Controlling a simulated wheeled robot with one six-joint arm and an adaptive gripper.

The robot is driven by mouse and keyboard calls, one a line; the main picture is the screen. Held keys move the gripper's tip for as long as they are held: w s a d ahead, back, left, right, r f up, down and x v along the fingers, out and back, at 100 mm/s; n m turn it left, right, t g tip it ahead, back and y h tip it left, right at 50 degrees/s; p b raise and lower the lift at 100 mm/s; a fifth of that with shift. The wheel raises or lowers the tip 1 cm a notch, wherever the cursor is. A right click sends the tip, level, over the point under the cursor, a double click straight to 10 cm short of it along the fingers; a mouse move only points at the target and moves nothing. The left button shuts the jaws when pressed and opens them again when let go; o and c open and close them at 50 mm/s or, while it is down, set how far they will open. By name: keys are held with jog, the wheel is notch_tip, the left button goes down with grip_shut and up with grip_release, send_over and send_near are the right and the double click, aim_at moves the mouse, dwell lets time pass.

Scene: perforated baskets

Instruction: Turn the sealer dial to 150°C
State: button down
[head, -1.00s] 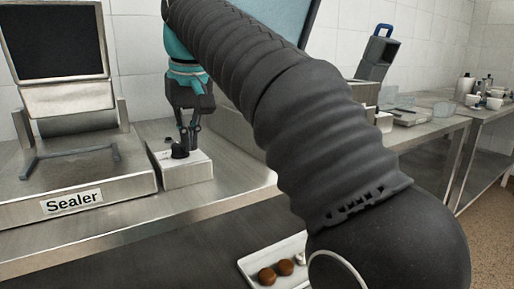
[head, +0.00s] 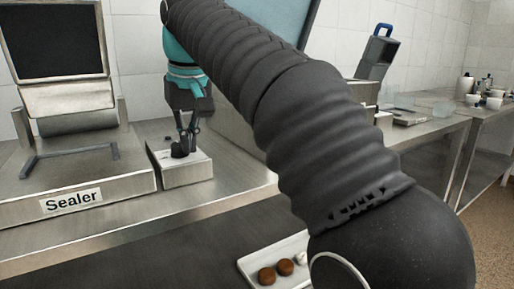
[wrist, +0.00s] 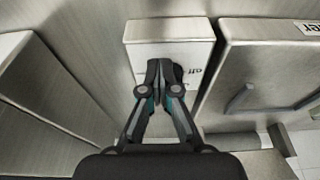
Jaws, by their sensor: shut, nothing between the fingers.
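The sealer (head: 115,190) is a metal machine with a "Sealer" label, at the left of the head view. Its small control box (head: 188,175) stands just right of it and also shows in the wrist view (wrist: 145,29). The black dial sits on top of this box, mostly hidden behind the fingers, and its setting cannot be read. Printed letters, seemingly "off", show beside the fingers in the wrist view. My gripper (head: 184,150) points down at the dial with its fingers shut together; in the wrist view (wrist: 165,68) they cover the dial area. Contact is unclear.
A white tray (head: 250,268) with brown round items (head: 267,276) lies low at the front. My arm crosses the middle of the head view. Another bench (head: 430,125) with a grey device (head: 378,55) and cups runs along the right.

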jog(key=shift+s+a+p, duration=0.3)
jog(key=shift+a+p, duration=0.1)
jog(key=shift+p, duration=0.55)
jog(key=shift+s+a, duration=0.2)
jog(key=shift+a, duration=0.3)
jog(key=shift+s, duration=0.2)
jog(key=shift+s+d, duration=0.1)
jog(key=shift+s, duration=0.05)
jog(key=shift+w+a+v, duration=0.1)
jog(key=shift+w+v, duration=0.1)
jog(key=shift+v, duration=0.75)
jog(key=shift+w+a+v, duration=0.15)
jog(key=shift+w+v, duration=0.05)
jog(key=shift+v, duration=0.8)
jog(key=shift+w+a+v, duration=0.1)
jog(key=shift+w+v, duration=0.1)
jog(key=shift+v, duration=0.75)
jog(key=shift+r, duration=0.2)
